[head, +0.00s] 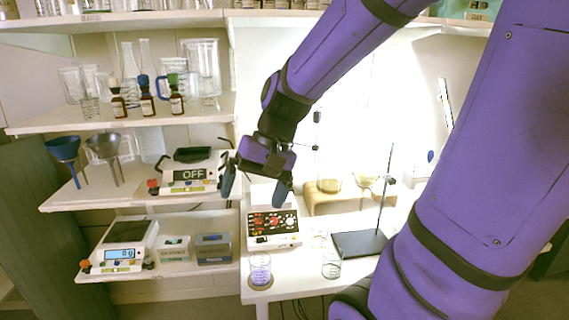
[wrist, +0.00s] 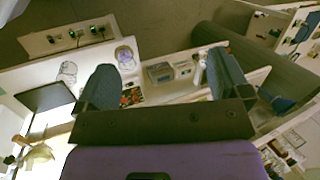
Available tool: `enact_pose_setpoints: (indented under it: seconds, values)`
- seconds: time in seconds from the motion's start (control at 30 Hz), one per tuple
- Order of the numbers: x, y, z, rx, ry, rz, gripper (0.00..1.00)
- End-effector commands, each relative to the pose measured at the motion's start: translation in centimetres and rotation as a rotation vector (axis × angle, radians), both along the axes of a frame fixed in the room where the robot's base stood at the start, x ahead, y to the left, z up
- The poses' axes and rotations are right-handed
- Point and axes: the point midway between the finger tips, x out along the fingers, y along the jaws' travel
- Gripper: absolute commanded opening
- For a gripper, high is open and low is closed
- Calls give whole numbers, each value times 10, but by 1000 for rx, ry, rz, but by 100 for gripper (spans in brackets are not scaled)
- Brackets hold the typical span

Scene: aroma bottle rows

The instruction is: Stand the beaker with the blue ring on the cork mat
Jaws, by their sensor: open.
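The beaker with the blue ring (head: 260,264) stands upright at the front left corner of the white bench. A round brown cork mat (head: 261,286) shows under its base, and the beaker appears to rest on it. In the wrist view the beaker (wrist: 125,57) shows beyond the left finger, with the ring bluish-purple. My gripper (head: 255,187) is open and empty, high above the bench and apart from the beaker. Its two blue fingers are spread wide in the wrist view (wrist: 162,72).
A clear beaker (head: 331,266) stands to the right on the bench. Behind are a control box (head: 272,229) with red knobs and a stand with a dark base (head: 358,244). Shelves on the left hold scales (head: 122,246), funnels (head: 104,147) and bottles (head: 147,103).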

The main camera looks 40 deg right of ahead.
Motion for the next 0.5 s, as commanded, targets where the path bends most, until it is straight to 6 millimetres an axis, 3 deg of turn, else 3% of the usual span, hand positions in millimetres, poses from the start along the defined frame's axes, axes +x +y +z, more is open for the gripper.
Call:
enact_pose_setpoints:
  seconds: [0.3, 0.5]
  values:
    - [-50, 3, 51, -309, -267, 231, 95]
    - [-71, -2, 72, -447, -398, 313, 95]
